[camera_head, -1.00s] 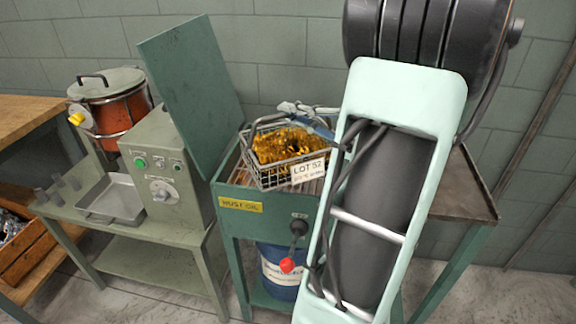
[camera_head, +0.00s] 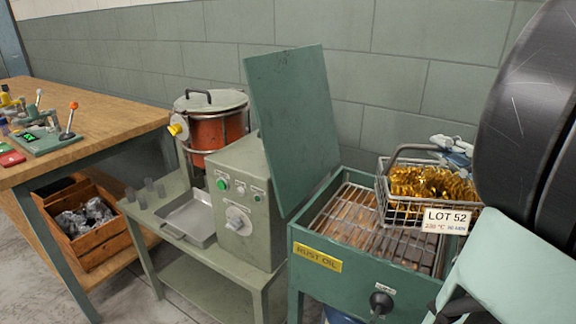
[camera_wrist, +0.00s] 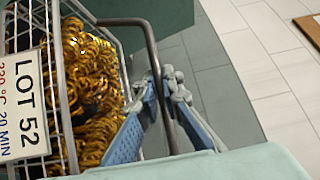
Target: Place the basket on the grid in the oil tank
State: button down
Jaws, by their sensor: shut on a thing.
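The wire basket (camera_head: 404,211) holds shiny golden springs and carries a LOT 52 tag on its front. My gripper (camera_head: 452,148) is shut on the basket's handle at the top. In the wrist view, the blue-grey fingers (camera_wrist: 158,100) close around the dark handle bar (camera_wrist: 153,50), with the basket (camera_wrist: 118,60) on the left. The green oil tank (camera_head: 350,277), labelled RUST OIL, has its lid (camera_head: 292,120) standing open. The grid (camera_head: 340,212) shows bare on its left and middle. The basket overlaps the tank's right side in the picture; I cannot tell whether it touches.
A grey-green control box (camera_head: 245,205) and a red lidded pot (camera_head: 212,125) stand left of the tank. A wooden workbench (camera_head: 95,135) is at the far left. The raised lid bounds the tank's left side.

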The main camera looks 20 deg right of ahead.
aim_at(411, 165)
jog(key=w+f, duration=0.1)
jog(key=w, duration=0.1)
jog(key=w+f, duration=0.1)
jog(key=w, duration=0.1)
jog(key=w+f, duration=0.1)
jog(key=w, duration=0.1)
jog(key=shift+w+a, duration=0.25)
jog(key=shift+w, duration=0.1)
jog(key=w+f+b, duration=0.5)
jog(key=f, duration=0.4)
jog(key=shift+w, duration=0.2)
jog(key=shift+a+f, duration=0.1)
jog(key=shift+f, duration=0.05)
jog(key=c, duration=2.5)
grip_release()
jog(key=shift+f, duration=0.1)
jog(key=o, duration=0.4)
